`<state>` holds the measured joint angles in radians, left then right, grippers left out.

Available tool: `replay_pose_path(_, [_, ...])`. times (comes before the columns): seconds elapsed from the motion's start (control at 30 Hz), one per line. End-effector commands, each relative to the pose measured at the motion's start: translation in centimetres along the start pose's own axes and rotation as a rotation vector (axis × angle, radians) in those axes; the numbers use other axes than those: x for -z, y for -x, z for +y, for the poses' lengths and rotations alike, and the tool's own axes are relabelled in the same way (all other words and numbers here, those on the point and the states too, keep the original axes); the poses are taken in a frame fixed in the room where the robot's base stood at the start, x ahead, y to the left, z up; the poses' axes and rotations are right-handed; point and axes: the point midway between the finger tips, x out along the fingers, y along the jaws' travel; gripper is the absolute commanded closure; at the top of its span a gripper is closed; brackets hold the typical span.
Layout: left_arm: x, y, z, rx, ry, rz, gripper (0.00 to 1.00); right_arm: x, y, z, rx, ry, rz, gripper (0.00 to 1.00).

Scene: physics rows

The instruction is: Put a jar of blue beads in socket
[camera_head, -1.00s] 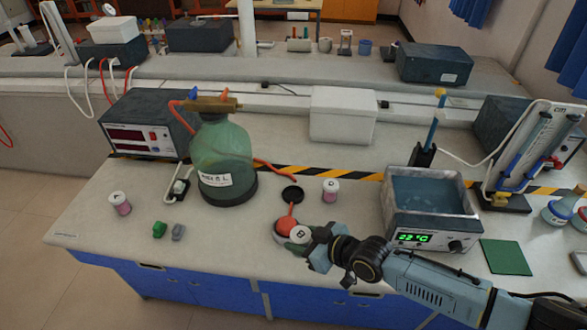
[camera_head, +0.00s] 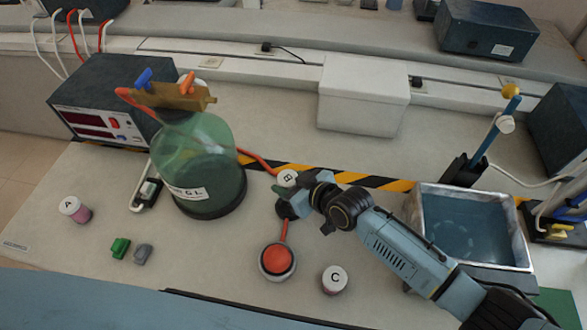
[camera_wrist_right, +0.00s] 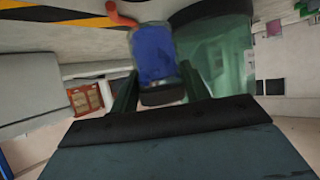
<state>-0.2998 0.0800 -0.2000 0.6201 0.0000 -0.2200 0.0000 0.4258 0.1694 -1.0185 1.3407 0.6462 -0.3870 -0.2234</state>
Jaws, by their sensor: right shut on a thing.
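My right gripper (camera_head: 298,192) is shut on jar B (camera_head: 288,178), which has a white lid. The right wrist view shows the jar's blue contents (camera_wrist_right: 154,55) between the fingers. A dark round piece (camera_head: 284,211), perhaps the socket, shows just below the jar and is partly covered by the gripper. I cannot tell whether the jar is above it or seated in it. A red strip runs from there to a red dome in a grey ring (camera_head: 277,261). Jar A (camera_head: 75,210) and jar C (camera_head: 335,280) stand upright, with pinkish contents. My left gripper is not in view.
A large green glass bottle (camera_head: 200,165) stands left of the gripper. A water bath (camera_head: 475,230) is at the right and a white box (camera_head: 363,95) behind. Green (camera_head: 120,248) and grey (camera_head: 143,254) blocks lie front left. The bench between the blocks and dome is clear.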

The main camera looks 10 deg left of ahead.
Motion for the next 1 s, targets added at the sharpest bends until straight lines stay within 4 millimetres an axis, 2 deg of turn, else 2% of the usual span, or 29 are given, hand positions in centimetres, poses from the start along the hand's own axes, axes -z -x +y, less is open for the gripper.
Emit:
replay_pose_path(0.27, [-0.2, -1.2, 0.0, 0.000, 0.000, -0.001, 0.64, -1.1, -0.7, 0.0, 0.000, 0.001, 0.002, 0.79])
replay_pose_path(0.7, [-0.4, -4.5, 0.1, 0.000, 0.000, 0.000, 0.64, -4.3, -2.4, 0.0, -0.001, 0.001, 0.002, 0.79])
replay_pose_path(1.0, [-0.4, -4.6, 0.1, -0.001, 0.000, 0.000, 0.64, -4.4, -2.5, 0.0, -0.001, 0.001, 0.002, 0.79])
